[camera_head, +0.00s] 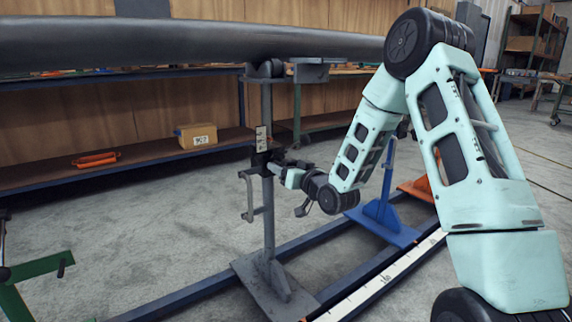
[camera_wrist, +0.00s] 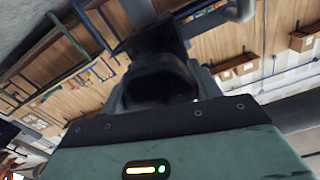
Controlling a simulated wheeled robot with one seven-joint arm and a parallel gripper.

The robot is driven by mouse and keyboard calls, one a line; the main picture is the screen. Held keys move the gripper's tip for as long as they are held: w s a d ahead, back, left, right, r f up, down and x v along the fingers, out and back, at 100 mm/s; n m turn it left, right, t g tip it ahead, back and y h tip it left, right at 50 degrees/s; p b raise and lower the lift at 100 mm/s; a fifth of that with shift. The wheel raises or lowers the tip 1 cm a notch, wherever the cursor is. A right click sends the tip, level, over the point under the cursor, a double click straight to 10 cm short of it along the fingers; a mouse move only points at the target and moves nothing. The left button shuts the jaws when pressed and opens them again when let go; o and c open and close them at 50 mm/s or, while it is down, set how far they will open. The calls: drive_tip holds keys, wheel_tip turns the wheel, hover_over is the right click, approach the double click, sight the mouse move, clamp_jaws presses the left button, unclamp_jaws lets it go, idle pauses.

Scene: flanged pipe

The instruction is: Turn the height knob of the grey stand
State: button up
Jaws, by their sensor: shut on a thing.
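The grey stand (camera_head: 268,215) stands upright on a flat foot plate, with a roller head under the long dark pipe (camera_head: 170,42). My gripper (camera_head: 276,162) reaches the stand's post from the right, at the collar about halfway up. It is shut on the height knob, which is mostly hidden by the fingers in the head view. In the wrist view a dark rounded shape, likely the knob (camera_wrist: 160,84), fills the space between the fingers. The stand's crank-like handle (camera_head: 248,195) hangs to the left of the post.
A blue stand (camera_head: 382,212) and an orange stand (camera_head: 418,188) are to the right on the floor rails. A white scale strip (camera_head: 385,278) runs along the front rail. A shelf behind holds a cardboard box (camera_head: 197,136) and an orange tool (camera_head: 96,159). A green frame (camera_head: 35,268) is at the lower left.

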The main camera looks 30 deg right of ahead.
drive_tip(key=m+p, duration=0.2)
drive_tip(key=m, duration=0.2)
drive_tip(key=shift+p, duration=0.3)
drive_tip(key=shift+m+p, duration=0.5)
drive_tip(key=shift+m, duration=0.3)
drive_tip(key=shift+f, duration=0.1)
drive_tip(key=o, duration=1)
